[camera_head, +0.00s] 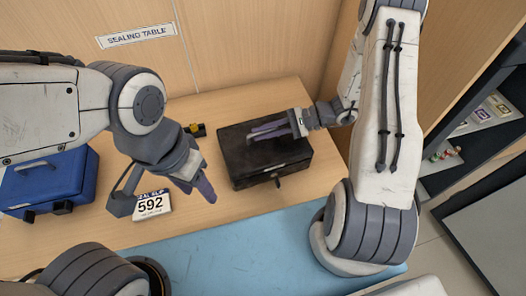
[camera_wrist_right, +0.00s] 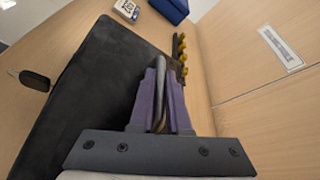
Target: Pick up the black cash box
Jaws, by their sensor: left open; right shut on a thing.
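The black cash box (camera_head: 240,165) is at the middle of the wooden table, lid closed. It also fills the left of the right wrist view (camera_wrist_right: 85,85). My right gripper (camera_head: 268,131) is over the box lid, its purple fingers shut on the thin handle on top, which shows between the fingers in the right wrist view (camera_wrist_right: 160,75). A small dark latch (camera_head: 277,181) sticks out from the box front. I cannot tell whether the box is clear of the table. My left gripper (camera_head: 202,188) is open and empty, left of the box, above the table.
A blue box (camera_head: 45,180) stands at the left. A white slip card marked 592 (camera_head: 152,204) lies near my left gripper. A small black and yellow item (camera_head: 196,130) is behind, left of the cash box. A blue mat (camera_head: 250,245) covers the front. A wooden wall with a sign (camera_head: 137,36) stands behind.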

